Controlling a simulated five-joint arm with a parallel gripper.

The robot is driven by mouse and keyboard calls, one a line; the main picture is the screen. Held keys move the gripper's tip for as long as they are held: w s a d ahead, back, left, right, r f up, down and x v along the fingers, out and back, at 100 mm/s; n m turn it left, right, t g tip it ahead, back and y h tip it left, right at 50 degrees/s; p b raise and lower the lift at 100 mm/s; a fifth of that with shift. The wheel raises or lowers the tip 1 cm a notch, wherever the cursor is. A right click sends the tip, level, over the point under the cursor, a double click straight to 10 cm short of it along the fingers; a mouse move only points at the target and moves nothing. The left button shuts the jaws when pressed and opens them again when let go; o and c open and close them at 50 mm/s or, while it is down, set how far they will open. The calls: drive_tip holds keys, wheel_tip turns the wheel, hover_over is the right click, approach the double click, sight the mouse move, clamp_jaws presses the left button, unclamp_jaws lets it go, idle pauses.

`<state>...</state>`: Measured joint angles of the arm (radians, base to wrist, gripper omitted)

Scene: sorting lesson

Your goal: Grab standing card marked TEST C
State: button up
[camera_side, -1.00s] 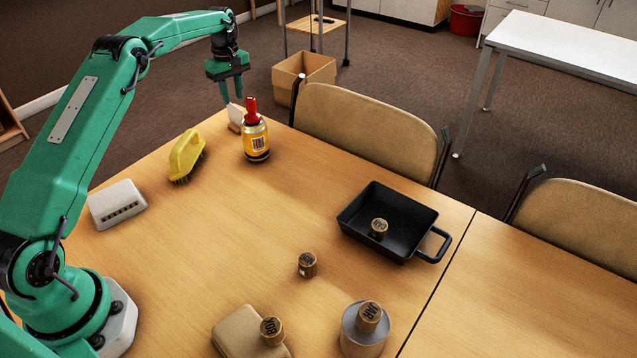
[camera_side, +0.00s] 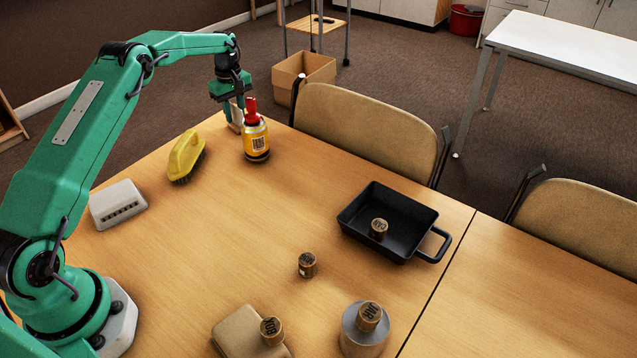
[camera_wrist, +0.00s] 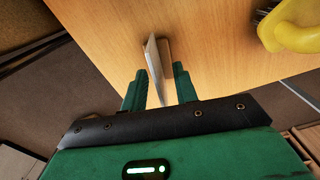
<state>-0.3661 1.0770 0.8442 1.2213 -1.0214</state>
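A pale card (camera_side: 236,124) stands upright in a small wooden holder at the far edge of the table, just left of the orange bottle. In the wrist view the card (camera_wrist: 153,68) shows nearly edge-on, with its wooden holder (camera_wrist: 168,52) behind; no marking is legible. My gripper (camera_side: 235,112) is lowered over the card from above. In the wrist view my gripper (camera_wrist: 159,69) is open, with one finger on each side of the card and gaps visible beside it.
The orange bottle (camera_side: 256,143) with a red top stands close right of the card. A yellow brush (camera_side: 185,155) and a white box (camera_side: 117,205) lie to the left. A black pan (camera_side: 354,213), holding a wooden cylinder (camera_side: 379,228), sits farther right.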

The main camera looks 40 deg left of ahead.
drive_tip(key=shift+f, duration=0.95)
drive_tip(key=shift+c, duration=0.4)
clamp_jaws()
